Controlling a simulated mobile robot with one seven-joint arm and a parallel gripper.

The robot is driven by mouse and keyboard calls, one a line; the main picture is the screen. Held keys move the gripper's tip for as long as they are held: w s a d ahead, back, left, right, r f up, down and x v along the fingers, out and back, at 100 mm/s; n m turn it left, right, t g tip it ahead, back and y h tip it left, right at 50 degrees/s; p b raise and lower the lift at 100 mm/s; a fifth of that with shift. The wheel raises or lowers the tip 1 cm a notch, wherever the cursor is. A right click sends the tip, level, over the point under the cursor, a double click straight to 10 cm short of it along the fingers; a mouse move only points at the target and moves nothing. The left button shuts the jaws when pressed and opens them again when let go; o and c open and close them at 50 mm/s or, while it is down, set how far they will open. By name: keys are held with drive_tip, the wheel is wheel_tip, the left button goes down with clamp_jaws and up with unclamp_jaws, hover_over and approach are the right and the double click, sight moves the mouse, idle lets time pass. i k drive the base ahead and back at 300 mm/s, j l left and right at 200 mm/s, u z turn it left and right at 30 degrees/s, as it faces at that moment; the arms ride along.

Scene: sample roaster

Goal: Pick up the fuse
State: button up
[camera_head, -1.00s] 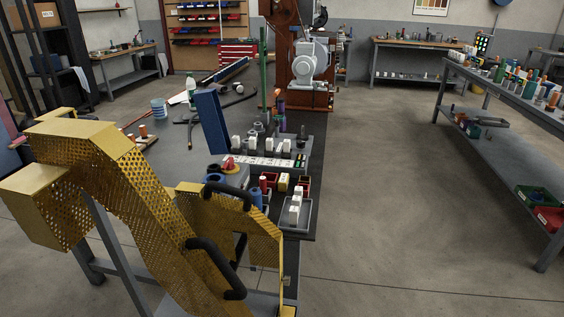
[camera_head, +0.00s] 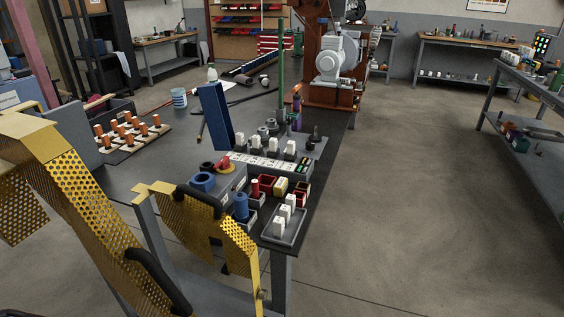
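No gripper of mine shows in the head view. I cannot tell for sure which thing is the fuse. Several white block-shaped pieces (camera_head: 287,207) stand in a grey tray (camera_head: 274,236) at the table's near right corner. More white-topped pieces (camera_head: 273,147) stand in a row behind a pale labelled strip (camera_head: 262,165). Small bins beside the tray hold a yellow piece (camera_head: 280,187) and a red cylinder (camera_head: 255,188). A blue cylinder (camera_head: 241,206) stands at their left.
Yellow perforated panels (camera_head: 92,200) with black handles fill the near left, partly in front of the dark table (camera_head: 180,150). A tall blue panel (camera_head: 215,115) and a green post (camera_head: 280,80) rise from the tabletop. The floor (camera_head: 420,200) on the right is clear.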

sight(291, 146)
drive_tip(key=i+l, duration=0.2)
drive_tip(key=l, duration=0.2)
drive_tip(key=i+l+u, duration=0.1)
drive_tip(key=l, duration=0.25)
drive_tip(key=i+l+u, duration=0.1)
drive_tip(key=i+l, duration=0.2)
drive_tip(key=l, duration=0.15)
